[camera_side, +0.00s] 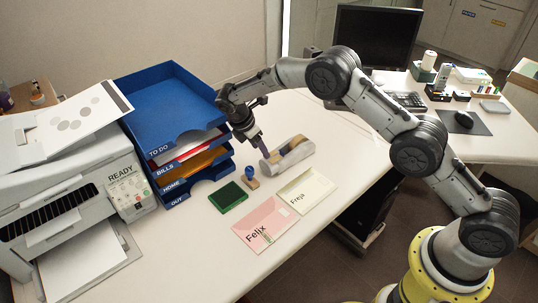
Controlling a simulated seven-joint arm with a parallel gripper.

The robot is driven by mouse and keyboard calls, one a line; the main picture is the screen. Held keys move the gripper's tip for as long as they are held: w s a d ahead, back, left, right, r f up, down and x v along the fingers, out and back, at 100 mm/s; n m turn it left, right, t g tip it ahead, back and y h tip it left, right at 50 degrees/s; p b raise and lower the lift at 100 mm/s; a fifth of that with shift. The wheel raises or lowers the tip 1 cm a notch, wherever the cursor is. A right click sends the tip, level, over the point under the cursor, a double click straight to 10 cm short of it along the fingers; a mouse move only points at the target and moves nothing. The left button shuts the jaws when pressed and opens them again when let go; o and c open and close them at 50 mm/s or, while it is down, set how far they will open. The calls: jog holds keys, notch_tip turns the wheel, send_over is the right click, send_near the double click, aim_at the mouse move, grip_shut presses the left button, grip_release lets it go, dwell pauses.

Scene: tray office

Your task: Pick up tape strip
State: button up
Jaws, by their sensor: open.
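A tape dispenser (287,155) with a roll of tan tape stands on the white desk, right of the letter trays. No separate tape strip can be made out at this size; the dispenser's cutting end is close to my gripper. My gripper (264,150) is open and points down, with its fingertips just at the left end of the dispenser. I cannot tell whether they touch it. The space between the fingers is too small to see clearly.
A blue tray stack (170,108) stands close left of my gripper. A stamp (250,176), a green pad (228,197), a pink envelope (268,222) and a cream envelope (300,190) lie in front. A printer (85,165) fills the left. The desk's right front is clear.

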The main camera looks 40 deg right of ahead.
jog(key=shift+x, duration=1.55)
jog(key=shift+r, duration=0.1)
grip_shut()
